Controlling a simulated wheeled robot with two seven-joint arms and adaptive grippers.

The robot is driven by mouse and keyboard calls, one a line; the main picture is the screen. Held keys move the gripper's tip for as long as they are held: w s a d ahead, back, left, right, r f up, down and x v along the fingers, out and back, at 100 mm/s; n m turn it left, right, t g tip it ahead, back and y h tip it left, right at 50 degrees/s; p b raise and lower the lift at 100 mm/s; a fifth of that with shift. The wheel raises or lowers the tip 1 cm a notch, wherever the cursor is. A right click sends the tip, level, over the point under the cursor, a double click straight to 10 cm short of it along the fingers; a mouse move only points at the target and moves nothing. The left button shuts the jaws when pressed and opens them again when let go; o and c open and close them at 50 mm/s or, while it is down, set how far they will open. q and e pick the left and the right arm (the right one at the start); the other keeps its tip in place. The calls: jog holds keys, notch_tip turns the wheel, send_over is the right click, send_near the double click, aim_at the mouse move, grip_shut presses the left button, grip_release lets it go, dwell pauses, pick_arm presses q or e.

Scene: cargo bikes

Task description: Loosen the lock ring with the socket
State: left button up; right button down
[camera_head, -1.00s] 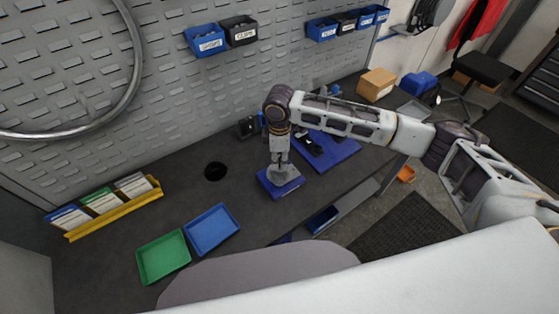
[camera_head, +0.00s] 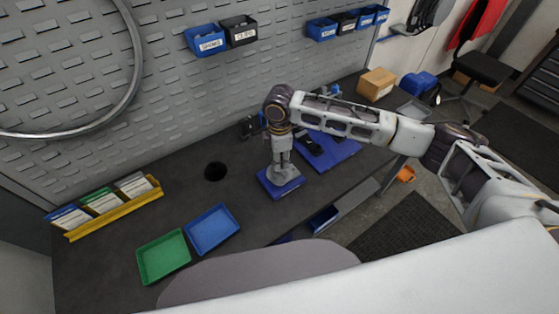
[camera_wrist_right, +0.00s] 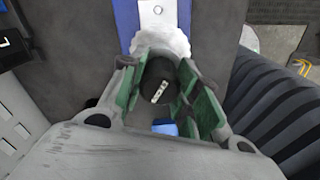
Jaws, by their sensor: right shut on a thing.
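My right gripper (camera_head: 283,165) points straight down over a grey part on a blue block (camera_head: 268,188) on the bench. In the right wrist view its green-padded fingers (camera_wrist_right: 160,92) are shut on a dark round tool, seemingly the socket (camera_wrist_right: 159,72), with a pale mark on its end. A light grey, rounded part (camera_wrist_right: 163,38) shows just beyond the tool, above the blue base (camera_wrist_right: 127,14). The lock ring cannot be made out; the tool and fingers cover that spot. My left gripper is not in view.
A blue mat (camera_head: 342,154) with dark items lies behind the block. A blue tray (camera_head: 212,229), a green tray (camera_head: 163,257) and a yellow rack (camera_head: 115,212) stand to the left. The bench between is clear.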

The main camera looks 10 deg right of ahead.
jog(key=shift+s+f+n, duration=0.1)
jog(key=shift+n, duration=0.85)
jog(key=shift+s+f+n, duration=0.1)
jog(key=shift+n, duration=0.85)
jog(key=shift+n, duration=1.2)
jog(key=shift+f+n, duration=0.1)
jog(key=shift+n, duration=1.9)
